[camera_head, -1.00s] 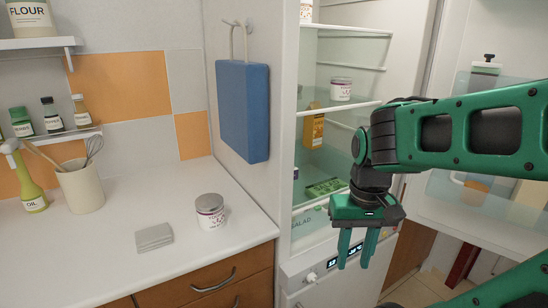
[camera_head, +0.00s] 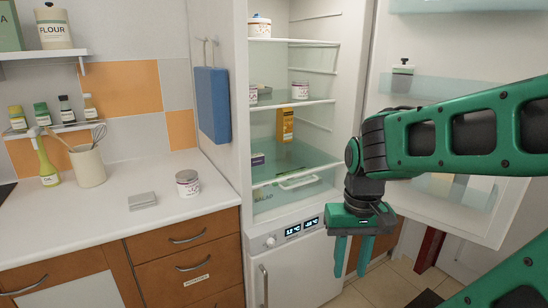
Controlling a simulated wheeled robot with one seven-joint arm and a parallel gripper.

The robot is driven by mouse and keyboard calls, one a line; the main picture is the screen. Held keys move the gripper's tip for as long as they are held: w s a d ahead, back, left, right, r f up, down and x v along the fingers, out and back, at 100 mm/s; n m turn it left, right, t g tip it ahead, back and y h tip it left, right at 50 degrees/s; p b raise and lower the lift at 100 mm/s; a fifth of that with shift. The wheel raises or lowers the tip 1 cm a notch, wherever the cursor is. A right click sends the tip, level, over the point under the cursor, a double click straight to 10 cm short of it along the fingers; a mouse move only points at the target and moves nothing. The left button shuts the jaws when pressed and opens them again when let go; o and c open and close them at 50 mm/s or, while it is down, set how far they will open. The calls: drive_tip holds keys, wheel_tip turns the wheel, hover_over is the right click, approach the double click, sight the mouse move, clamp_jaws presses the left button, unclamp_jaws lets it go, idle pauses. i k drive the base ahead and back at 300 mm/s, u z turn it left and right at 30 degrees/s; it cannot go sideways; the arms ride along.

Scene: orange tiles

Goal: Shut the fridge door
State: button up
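The fridge (camera_head: 247,130) stands open in the middle of the view, with shelves holding jars and an orange carton (camera_head: 285,125). Its door (camera_head: 500,205) is swung wide to the right, showing its inner side with clear door racks. My arm crosses in front of the door and hides part of it. My gripper (camera_head: 353,257) hangs pointing down in front of the fridge opening, between the fridge body and the door. Its two fingers are apart with nothing between them. It does not appear to touch the door.
A white counter (camera_head: 110,210) with a lidded jar (camera_head: 187,183), a grey block (camera_head: 142,201) and a utensil pot (camera_head: 88,166) is at left. Drawers (camera_head: 188,268) are below it. A blue board (camera_head: 212,105) hangs on the side panel. Tiled floor (camera_head: 390,285) shows below the door.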

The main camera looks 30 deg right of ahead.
sight(453, 56)
drive_tip(key=u, duration=0.05)
drive_tip(key=k, duration=0.3)
drive_tip(key=z, duration=0.75)
drive_tip(key=i, duration=1.25)
drive_tip(key=z, duration=0.3)
drive_tip(key=k, duration=0.5)
drive_tip(key=z, duration=0.9)
drive_tip(key=k, duration=0.8)
drive_tip(key=z, duration=0.5)
drive_tip(key=i, duration=0.8)
drive_tip(key=z, duration=0.1)
